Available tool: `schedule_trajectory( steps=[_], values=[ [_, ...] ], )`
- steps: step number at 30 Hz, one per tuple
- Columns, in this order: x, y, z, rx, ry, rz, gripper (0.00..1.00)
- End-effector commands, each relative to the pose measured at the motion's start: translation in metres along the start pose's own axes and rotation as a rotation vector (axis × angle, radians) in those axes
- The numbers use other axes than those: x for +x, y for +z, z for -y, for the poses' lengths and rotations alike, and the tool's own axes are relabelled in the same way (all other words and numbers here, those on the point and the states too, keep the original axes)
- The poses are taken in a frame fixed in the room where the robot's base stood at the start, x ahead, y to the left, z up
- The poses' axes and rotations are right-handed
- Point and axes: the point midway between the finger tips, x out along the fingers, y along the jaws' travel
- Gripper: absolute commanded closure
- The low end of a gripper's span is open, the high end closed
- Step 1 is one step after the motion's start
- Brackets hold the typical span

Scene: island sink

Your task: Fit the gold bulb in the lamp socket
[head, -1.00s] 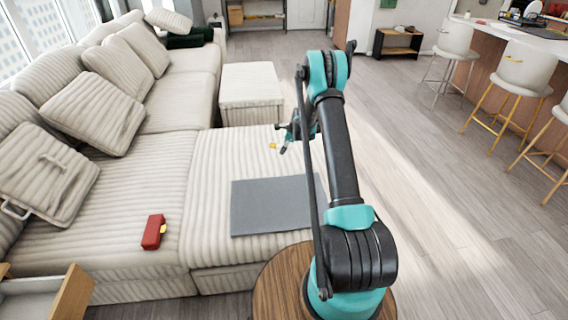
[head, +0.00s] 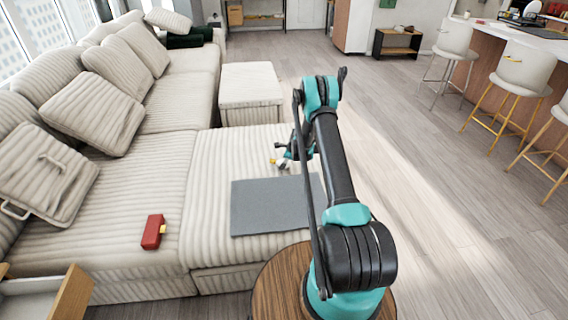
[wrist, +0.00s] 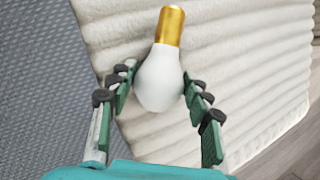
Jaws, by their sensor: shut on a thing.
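The bulb, with a white globe and a gold base, is held between the green-padded fingers of my gripper (wrist: 157,86) in the wrist view. The gold base of the bulb (wrist: 165,48) points up and away from the fingers. In the head view, my gripper (head: 285,158) and the small bulb (head: 273,161) are over the sofa seat, just beyond the far edge of the grey mat (head: 262,210). I cannot make out a lamp socket in either view.
An ottoman (head: 250,85) stands behind. An open drawer (head: 70,295) is at the lower left. The floor to the right is clear up to the stools (head: 525,70).

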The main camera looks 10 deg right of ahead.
Motion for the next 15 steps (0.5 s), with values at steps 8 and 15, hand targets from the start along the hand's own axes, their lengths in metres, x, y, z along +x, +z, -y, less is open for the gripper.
schedule_trajectory(
  steps=[8, 15],
  values=[
    [0.0018, -0.0008, -0.0005, 0.000, 0.000, 0.000, 0.34],
    [0.0017, -0.0007, -0.0004, 0.000, 0.000, 0.000, 0.30]
  ],
)
